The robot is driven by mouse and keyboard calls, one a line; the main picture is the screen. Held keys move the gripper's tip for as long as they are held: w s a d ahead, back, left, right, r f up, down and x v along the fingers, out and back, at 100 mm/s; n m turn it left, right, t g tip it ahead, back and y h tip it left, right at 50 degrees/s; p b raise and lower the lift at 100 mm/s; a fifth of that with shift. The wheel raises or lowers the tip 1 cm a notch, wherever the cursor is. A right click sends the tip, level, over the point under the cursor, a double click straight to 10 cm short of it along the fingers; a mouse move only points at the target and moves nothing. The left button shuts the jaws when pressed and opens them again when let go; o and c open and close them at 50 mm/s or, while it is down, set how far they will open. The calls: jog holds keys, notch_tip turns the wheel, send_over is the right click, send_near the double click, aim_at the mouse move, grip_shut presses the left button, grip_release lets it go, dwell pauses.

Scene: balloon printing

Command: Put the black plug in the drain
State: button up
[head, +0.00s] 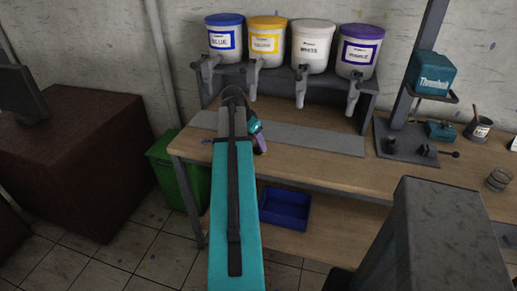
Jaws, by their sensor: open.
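My teal arm reaches forward over the workbench (330,172). My gripper (261,146) is small at the arm's far end, just right of the upper link, above the bench's left part. It is open, partly hidden by the arm, and nothing shows between its fingers. I cannot pick out the black plug for sure. Small dark pieces lie on the bench at the right, such as a black piece (450,153) beside the grey stand's base (404,154). No drain can be made out.
Blue (225,38), yellow (267,44), white (313,50) and purple (360,54) paint buckets with taps stand on a raised rack. A teal box (431,75) sits on the stand. A blue bin (285,208) is below; a green bin (177,172) stands left.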

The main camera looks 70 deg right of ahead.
jog(key=shift+x, duration=1.4)
jog(key=shift+a, duration=0.1)
jog(key=c, duration=1.2)
jog(key=shift+r, duration=0.25)
jog(key=shift+w+r+b, duration=0.1)
jog(key=shift+r+b, duration=0.3)
jog(key=shift+r, duration=1)
jog(key=s+a+r+b, duration=0.1)
jog(key=s+a+b, duration=0.3)
jog(key=a, duration=0.8)
jog(key=shift+s+a, duration=0.2)
jog(key=shift+s, duration=0.6)
jog(key=b, duration=0.3)
jog(key=shift+s+a+b, duration=0.15)
jog(key=shift+a+b, duration=0.2)
jog(key=shift+b, duration=0.05)
